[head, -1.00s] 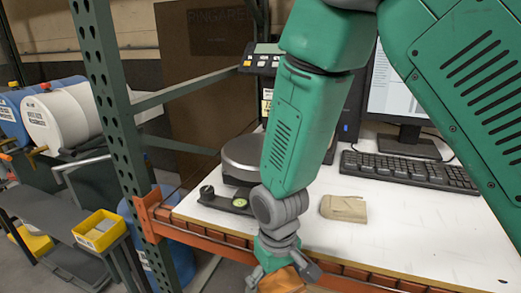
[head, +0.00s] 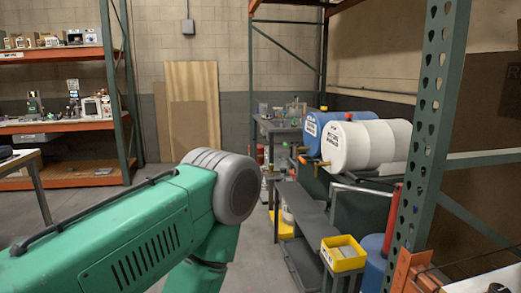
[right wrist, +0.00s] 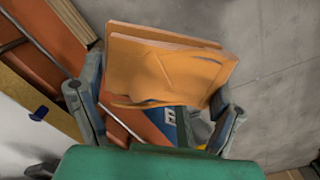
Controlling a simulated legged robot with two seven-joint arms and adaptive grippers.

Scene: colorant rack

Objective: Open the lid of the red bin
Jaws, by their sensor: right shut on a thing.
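No red bin with a lid can be made out in the head view. In the right wrist view my right gripper (right wrist: 165,88) is shut on a tan-orange, flat, folded-looking object (right wrist: 170,65), with a finger at each side of it. What this object is I cannot tell for sure. In the head view a green arm of mine comes in from the left and bends down at a grey joint; its gripper is out of the frame. My right gripper is not in the head view.
In the head view, a blue drum (head: 318,128) and a white drum (head: 375,143) lie on a stand. A yellow tray (head: 343,254) sits in front. A green rack post (head: 430,140) stands at right. Orange shelves (head: 68,124) stand at left. Grey floor (head: 165,215) shows between.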

